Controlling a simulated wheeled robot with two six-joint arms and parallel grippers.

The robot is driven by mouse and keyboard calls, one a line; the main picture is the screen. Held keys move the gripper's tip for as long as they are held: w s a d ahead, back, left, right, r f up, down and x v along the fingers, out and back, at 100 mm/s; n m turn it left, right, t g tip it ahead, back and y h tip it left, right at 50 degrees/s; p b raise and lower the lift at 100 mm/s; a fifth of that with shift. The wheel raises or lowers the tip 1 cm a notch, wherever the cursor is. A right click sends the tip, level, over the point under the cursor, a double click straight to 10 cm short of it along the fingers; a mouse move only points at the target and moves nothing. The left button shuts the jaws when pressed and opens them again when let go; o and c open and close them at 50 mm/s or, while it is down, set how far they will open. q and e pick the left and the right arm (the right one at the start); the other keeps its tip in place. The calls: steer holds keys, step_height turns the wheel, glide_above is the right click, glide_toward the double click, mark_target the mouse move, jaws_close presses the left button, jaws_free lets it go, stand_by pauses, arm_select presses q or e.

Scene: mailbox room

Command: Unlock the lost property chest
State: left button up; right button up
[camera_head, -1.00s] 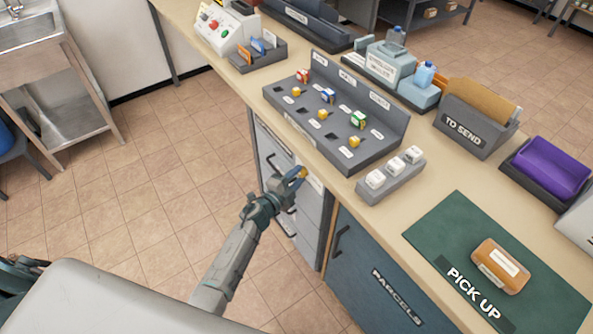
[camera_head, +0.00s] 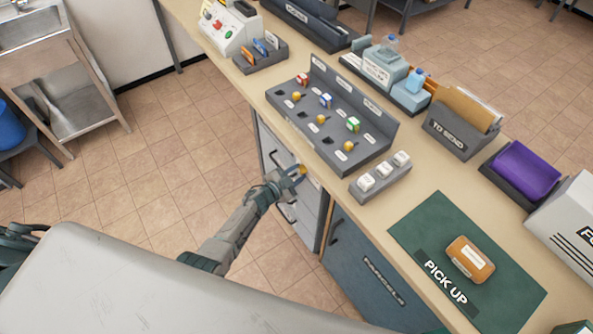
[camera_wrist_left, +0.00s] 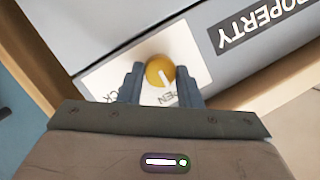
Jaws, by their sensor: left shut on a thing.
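The lost property chest (camera_head: 312,208) is a grey front under the counter. In the left wrist view its dark label (camera_wrist_left: 265,25) reads "PROPERTY". A round yellow knob (camera_wrist_left: 158,72) with a white mark sits on a white plate (camera_wrist_left: 110,88). The mark points down and slightly right, toward the letters "PEN"; "CK" shows at the plate's left, and the rest is covered. My left gripper (camera_head: 295,173) is shut on the knob, one finger on each side; the knob (camera_head: 303,169) also shows in the head view. My right gripper is not in view.
The counter (camera_head: 325,182) stands above the chest. A blue parcels cabinet (camera_head: 365,270) with a handle is to its right. A grey sloped panel (camera_head: 335,130) with yellow knobs and a green pick up mat (camera_head: 420,225) lie on top.

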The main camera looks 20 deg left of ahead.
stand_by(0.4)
arm_select(q)
steer(key=o, duration=1)
steer(key=p+v, duration=0.1)
steer(key=v, duration=0.9)
steer(key=shift+s+a+r, duration=0.15)
steer(key=shift+s+a, duration=0.1)
steer(key=shift+s, duration=0.05)
steer(key=s+a+f+n+g+y+b, duration=0.3)
steer(key=s+a+f+n, duration=0.1)
steer(key=s+f, duration=0.75)
steer(key=s+a+f+n+g+y+b, duration=0.2)
steer(key=s+a+f+n+y, duration=0.15)
steer(key=s+f, duration=0.85)
steer(key=s+f+n+g+b, duration=0.1)
steer(key=s+f+g, duration=0.1)
steer(key=s+f, duration=0.3)
steer(key=s+f+n+g+b, duration=0.1)
steer(key=s+f+g, duration=0.2)
steer(key=s, duration=0.8)
steer(key=s+f+n+g+y+b, duration=0.1)
steer(key=s+f+n+g, duration=0.1)
steer(key=s+f, duration=0.6)
steer(key=shift+s+a+g+b, duration=0.1)
steer(key=shift+s+g+b, duration=0.25)
steer(key=shift+s+g, duration=0.15)
